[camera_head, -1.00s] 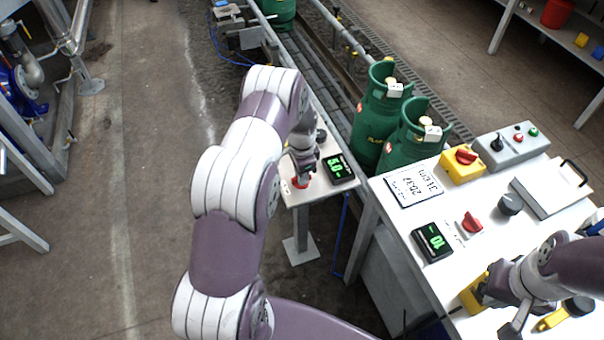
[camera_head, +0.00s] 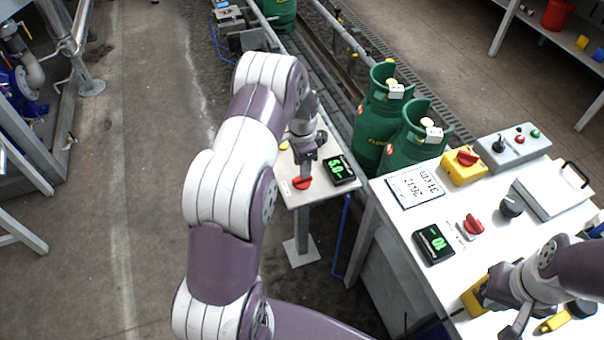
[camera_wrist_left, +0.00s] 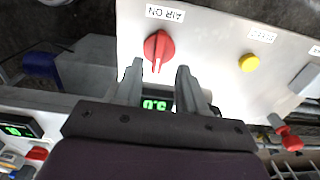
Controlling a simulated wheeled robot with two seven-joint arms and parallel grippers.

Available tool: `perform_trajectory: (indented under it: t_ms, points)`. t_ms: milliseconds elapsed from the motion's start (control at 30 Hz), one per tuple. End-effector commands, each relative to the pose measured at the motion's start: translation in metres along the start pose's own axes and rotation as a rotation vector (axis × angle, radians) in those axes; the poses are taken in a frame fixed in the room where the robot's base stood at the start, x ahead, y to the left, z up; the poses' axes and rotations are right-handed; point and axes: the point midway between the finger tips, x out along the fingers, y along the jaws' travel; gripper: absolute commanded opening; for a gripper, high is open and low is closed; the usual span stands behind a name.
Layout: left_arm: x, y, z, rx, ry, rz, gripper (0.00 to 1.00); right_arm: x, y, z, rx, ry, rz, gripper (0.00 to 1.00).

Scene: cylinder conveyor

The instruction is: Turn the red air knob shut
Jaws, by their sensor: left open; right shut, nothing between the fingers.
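The red air knob (camera_head: 303,183) sits on the small grey-white panel left of the green cylinders. In the left wrist view the knob (camera_wrist_left: 158,45) lies below an "AIR ON" label (camera_wrist_left: 165,13), its grip roughly vertical in the picture with a pale mark at the lower end. My left gripper (camera_head: 305,166) is open and empty just beside the knob; in the wrist view its fingertips (camera_wrist_left: 160,72) stand apart just below the knob, with no visible contact. My right gripper (camera_head: 515,328) is shut and empty over the right-hand table.
A black green-digit display (camera_head: 339,169) and a yellow button (camera_wrist_left: 249,63) share the panel. Green cylinders (camera_head: 412,140) stand close to the right. The white table (camera_head: 400,228) carries another red knob (camera_head: 471,226), a yellow switch box (camera_head: 463,166) and a clipboard.

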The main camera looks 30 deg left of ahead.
Motion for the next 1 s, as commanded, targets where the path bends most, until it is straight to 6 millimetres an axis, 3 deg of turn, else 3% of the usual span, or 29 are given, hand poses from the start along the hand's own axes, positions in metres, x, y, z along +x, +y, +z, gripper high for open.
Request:
perform_trajectory:
  t_ms: [200,333,867,1000]
  points:
    - [-0.054,0.0,0.001,0.0,0.001,-0.002,0.4,0.007,0.0,0.001,0.0,0.0,0.0,0.0]
    - [-0.072,0.0,0.001,0.0,0.001,-0.001,0.4,0.008,0.0,0.001,0.0,0.0,0.0,0.0]
    - [-0.077,0.0,0.001,0.0,0.0,0.001,0.4,0.008,0.0,0.001,0.0,0.0,0.0,0.0]
    - [-0.076,-0.003,-0.001,-0.12,0.014,-0.018,0.4,0.008,0.0,0.001,0.0,0.0,0.0,0.0]
